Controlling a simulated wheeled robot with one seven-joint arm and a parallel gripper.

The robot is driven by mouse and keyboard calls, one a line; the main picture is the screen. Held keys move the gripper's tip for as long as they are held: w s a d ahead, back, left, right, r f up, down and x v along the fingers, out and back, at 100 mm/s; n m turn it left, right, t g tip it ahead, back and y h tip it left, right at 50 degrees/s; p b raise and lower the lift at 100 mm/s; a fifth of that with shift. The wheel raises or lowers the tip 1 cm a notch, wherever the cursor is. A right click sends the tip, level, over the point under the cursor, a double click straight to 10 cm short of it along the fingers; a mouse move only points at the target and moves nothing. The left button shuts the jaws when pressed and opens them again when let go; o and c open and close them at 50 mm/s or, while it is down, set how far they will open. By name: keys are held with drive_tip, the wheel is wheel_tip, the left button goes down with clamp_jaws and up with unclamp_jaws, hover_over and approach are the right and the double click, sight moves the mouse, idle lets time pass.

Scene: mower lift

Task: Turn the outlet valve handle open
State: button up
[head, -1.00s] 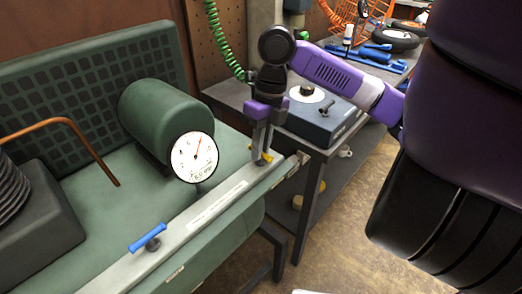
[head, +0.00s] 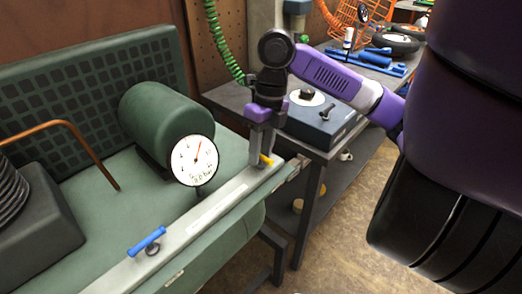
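A small yellow valve handle (head: 266,159) sits at the far right end of the pale rail along the front of the green machine. My gripper (head: 262,163) points straight down over it, with its grey fingers around the handle and apparently closed on it. The fingers hide most of the handle; only a short yellow end shows. A second valve with a blue bar handle (head: 147,241) stands on the near part of the rail, away from my gripper. No label shows which one is the outlet.
A round white gauge (head: 193,160) stands beside the rail, left of my gripper. Behind it is a green cylindrical tank (head: 155,120). A dark side table (head: 232,97) holds a blue-grey box (head: 325,123) close behind my gripper. A copper pipe (head: 85,135) is at left.

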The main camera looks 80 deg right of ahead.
wheel_tip(320, 180, up, 8)
drive_tip(key=d, duration=0.1)
drive_tip(key=shift+s+d+f+p, duration=0.15)
drive_tip(key=shift+s+p, duration=0.25)
drive_tip(key=shift+p, duration=0.05)
idle(0.4)
